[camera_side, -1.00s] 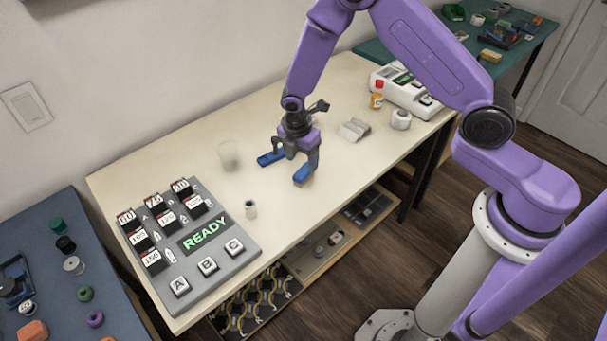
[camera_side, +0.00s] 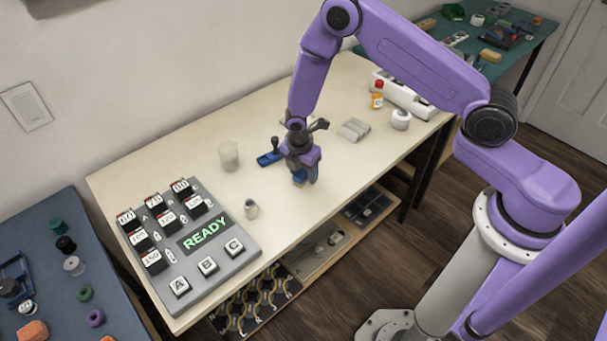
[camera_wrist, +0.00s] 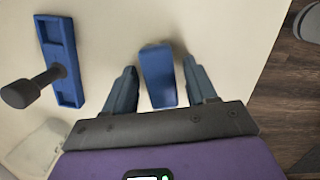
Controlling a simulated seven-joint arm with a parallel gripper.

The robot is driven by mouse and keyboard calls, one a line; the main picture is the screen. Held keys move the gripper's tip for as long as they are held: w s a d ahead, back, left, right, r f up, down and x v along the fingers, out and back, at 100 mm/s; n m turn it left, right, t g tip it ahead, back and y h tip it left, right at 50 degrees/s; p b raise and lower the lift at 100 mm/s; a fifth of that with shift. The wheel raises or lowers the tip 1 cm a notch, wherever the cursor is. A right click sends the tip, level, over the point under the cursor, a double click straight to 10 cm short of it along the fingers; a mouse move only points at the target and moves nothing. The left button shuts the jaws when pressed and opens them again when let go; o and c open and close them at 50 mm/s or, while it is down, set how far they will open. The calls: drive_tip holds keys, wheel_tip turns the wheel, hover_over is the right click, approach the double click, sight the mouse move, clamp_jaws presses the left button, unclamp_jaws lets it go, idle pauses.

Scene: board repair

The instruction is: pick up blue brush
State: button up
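A blue block-like piece, which looks like the blue brush (camera_wrist: 158,75), stands between the two fingers of my gripper (camera_wrist: 161,84) in the wrist view. Gaps show on both sides of it, so the fingers are around it but apart from it. In the side view my gripper (camera_side: 301,180) is low over the middle of the table, and the brush is mostly hidden there. A second blue piece, a flat bar with a dark knobbed post (camera_wrist: 66,72), lies to the left of the fingers. It also shows in the side view (camera_side: 267,159).
A grey panel (camera_side: 240,258) with a READY display lies at the table's left. A cloudy cup (camera_side: 228,156) and a small jar (camera_side: 251,210) stand left of my gripper. Grey blocks (camera_side: 353,129), a white roll (camera_side: 401,119) and an orange bottle (camera_side: 377,101) are to the right.

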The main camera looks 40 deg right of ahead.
drive_tip(key=c, duration=0.7)
drive_tip(key=shift+c, duration=0.2)
drive_tip(key=shift+r, duration=0.15)
